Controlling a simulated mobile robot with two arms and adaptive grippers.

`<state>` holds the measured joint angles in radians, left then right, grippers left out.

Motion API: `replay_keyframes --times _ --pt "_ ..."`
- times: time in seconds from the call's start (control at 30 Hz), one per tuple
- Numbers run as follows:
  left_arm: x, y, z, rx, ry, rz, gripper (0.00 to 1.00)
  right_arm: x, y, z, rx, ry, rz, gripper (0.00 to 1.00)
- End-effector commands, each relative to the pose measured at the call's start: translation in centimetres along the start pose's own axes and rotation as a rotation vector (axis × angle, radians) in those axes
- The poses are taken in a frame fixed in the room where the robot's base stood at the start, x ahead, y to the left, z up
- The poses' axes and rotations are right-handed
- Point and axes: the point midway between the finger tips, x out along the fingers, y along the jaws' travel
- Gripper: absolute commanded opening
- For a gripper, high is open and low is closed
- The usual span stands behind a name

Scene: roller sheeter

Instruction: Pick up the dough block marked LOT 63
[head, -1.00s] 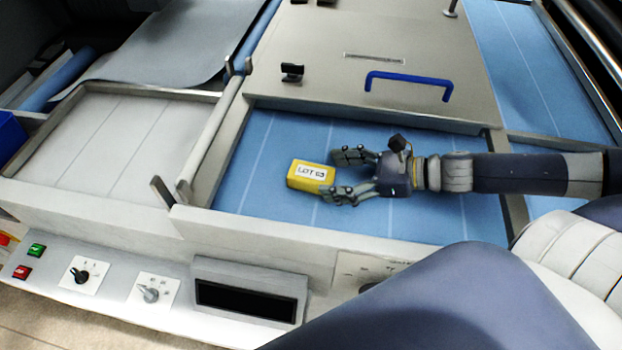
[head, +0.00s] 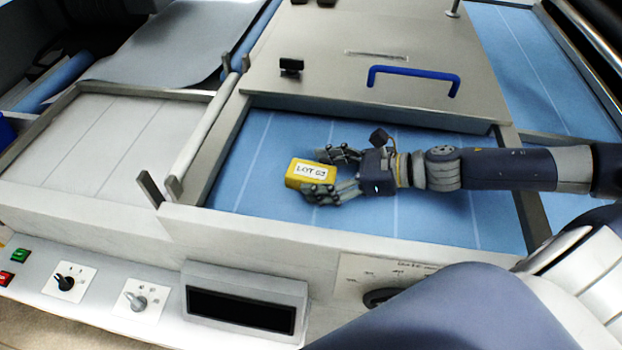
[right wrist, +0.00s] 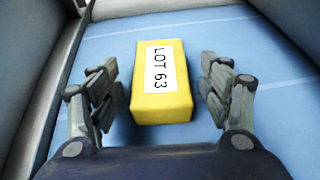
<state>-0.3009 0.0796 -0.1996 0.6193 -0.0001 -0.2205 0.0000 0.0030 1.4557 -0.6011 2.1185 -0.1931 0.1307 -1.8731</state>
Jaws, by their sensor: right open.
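The dough block marked LOT 63 (head: 309,173) is yellow with a white label and lies on the blue belt (head: 262,205) in the head view. In the right wrist view the block (right wrist: 160,100) lies between the two fingers, with a gap on each side. My right gripper (head: 330,172) is open around the block's right end, and its near finger covers part of the block in the head view. The right gripper (right wrist: 160,92) also shows open in the wrist view. My left gripper is not in view.
A raised frame edge (head: 300,232) runs along the near side of the belt. A grey cover with a blue handle (head: 414,74) lies behind it. An upright post (head: 150,189) stands at the left corner. A white tray (head: 95,140) is empty at left.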

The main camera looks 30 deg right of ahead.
Motion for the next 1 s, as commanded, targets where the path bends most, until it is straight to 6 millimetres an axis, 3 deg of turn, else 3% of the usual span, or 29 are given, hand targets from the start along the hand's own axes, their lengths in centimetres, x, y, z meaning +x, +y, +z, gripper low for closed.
replay_keyframes --times 0.57,0.6,0.67,0.83,1.0 --pt "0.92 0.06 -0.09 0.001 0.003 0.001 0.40 0.89 -0.05 0.08 0.000 -0.002 -0.003 0.72" --pt "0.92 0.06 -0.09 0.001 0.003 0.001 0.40 0.89 -0.06 0.08 -0.001 -0.002 -0.003 0.69" --pt "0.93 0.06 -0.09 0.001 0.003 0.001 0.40 0.89 -0.06 0.08 -0.001 -0.002 -0.003 0.56" --pt "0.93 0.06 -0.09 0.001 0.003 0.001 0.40 0.89 -0.07 0.07 -0.001 -0.002 -0.003 0.17" --pt "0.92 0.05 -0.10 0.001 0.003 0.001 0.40 0.88 -0.07 0.14 -0.002 -0.003 -0.003 0.17"
